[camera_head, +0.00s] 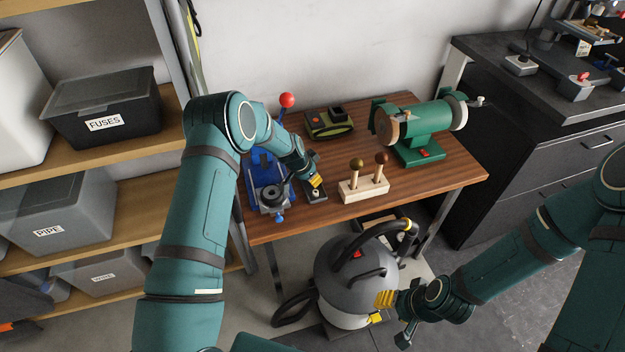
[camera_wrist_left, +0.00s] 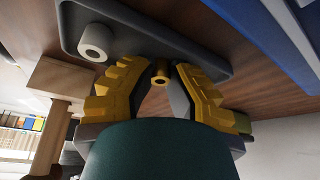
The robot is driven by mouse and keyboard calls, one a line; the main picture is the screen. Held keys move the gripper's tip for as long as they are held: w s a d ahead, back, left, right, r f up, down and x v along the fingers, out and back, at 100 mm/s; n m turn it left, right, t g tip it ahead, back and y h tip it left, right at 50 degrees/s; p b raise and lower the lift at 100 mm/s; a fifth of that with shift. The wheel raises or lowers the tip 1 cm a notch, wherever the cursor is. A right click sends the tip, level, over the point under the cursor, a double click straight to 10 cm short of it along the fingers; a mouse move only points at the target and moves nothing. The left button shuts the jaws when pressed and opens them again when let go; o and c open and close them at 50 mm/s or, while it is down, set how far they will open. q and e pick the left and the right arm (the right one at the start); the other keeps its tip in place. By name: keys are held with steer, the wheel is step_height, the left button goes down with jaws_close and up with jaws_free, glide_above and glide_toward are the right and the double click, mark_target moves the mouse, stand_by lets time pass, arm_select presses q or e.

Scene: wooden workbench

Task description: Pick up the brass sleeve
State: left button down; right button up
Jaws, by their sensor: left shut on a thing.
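The brass sleeve (camera_wrist_left: 160,72), a small gold ring-shaped piece, sits between the yellow fingertips of my left gripper (camera_wrist_left: 166,82) in the left wrist view. The gripper is shut on it, at the edge of a dark grey tray (camera_wrist_left: 135,35). Whether the sleeve is clear of the tray floor I cannot tell. In the head view my left gripper (camera_head: 316,181) is over the tray (camera_head: 322,198) and hides the sleeve. A pale sleeve (camera_wrist_left: 96,42) stands in the tray. My right gripper (camera_head: 380,309) is open and empty, low in front of the bench.
A blue press (camera_head: 257,172) with a red knob stands left of the tray. A wooden block (camera_head: 362,189) with two knobbed pegs is to the right. A green grinder (camera_head: 425,125) and a green-black device (camera_head: 329,123) stand behind. A vacuum (camera_head: 345,270) is on the floor.

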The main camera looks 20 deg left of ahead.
arm_select(q)
step_height(320, 180, up, 4)
steer(key=shift+s+d+f+p, duration=0.1)
steer(key=shift+d+p, duration=0.05)
steer(key=shift+p, duration=0.25)
steer(key=s+d+p, duration=0.1)
steer(key=s+d, duration=0.8)
steer(key=s, duration=0.5)
steer(key=shift+s+d+f, duration=0.15)
steer(key=shift+s+d, duration=0.2)
steer(key=shift+d, duration=0.05)
arm_select(e)
step_height(320, 180, up, 2)
steer(key=shift+s, duration=0.1)
